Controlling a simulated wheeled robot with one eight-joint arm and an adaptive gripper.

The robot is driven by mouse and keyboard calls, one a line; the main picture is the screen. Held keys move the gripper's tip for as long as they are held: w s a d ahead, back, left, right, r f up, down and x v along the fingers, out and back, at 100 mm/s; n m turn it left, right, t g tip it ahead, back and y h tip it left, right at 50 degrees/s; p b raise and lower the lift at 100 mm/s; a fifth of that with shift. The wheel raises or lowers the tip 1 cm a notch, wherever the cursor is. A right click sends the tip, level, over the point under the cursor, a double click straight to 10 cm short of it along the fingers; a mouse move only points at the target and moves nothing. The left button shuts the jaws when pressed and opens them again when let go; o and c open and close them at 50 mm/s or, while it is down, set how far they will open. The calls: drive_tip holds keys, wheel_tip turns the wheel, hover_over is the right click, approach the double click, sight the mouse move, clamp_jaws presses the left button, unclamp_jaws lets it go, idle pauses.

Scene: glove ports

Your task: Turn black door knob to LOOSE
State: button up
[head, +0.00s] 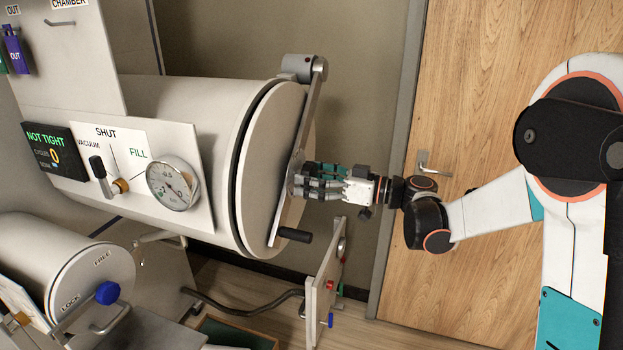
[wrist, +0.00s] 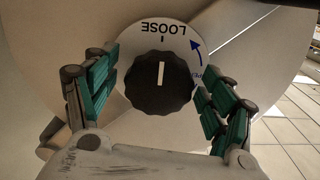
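The black door knob (wrist: 158,90) is a scalloped knob on a round white label plate (wrist: 185,38) on the large chamber door (head: 272,165). Its white pointer line points up in the wrist view, in line with the tick at the word LOOSE, which reads upside down. A blue arrow curves beside it; another word is partly hidden by the right finger. My gripper (wrist: 160,84) is open, with its teal-padded fingers on both sides of the knob and gaps between. In the head view my gripper (head: 318,182) faces the door; the knob is hidden there.
A display (head: 52,150) reads NOT TIGHT. A metal bar (head: 309,105) with a black handle (head: 295,235) crosses the door. A gauge (head: 173,183) and valve lever (head: 99,170) are on the left panel. A smaller chamber (head: 85,275) with a blue knob (head: 108,293) lies below.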

drive_tip(key=v, duration=1.2)
drive_tip(key=s+d+f+m+h, duration=0.2)
drive_tip(key=s+m+h, duration=0.2)
drive_tip(key=s, duration=0.5)
drive_tip(key=s+d+f+m+h, duration=0.3)
drive_tip(key=s+m+h, duration=0.1)
drive_tip(key=s+h, duration=0.3)
drive_tip(key=s+d+f+m+t+h, duration=0.1)
drive_tip(key=s+d+f+m+h, duration=0.1)
drive_tip(key=s+h, duration=0.4)
drive_tip(key=s+d+m, duration=0.1)
drive_tip(key=s+m, duration=0.1)
drive_tip(key=s, duration=0.2)
drive_tip(key=shift+s+f, duration=0.2)
drive_tip(key=shift+s, duration=0.2)
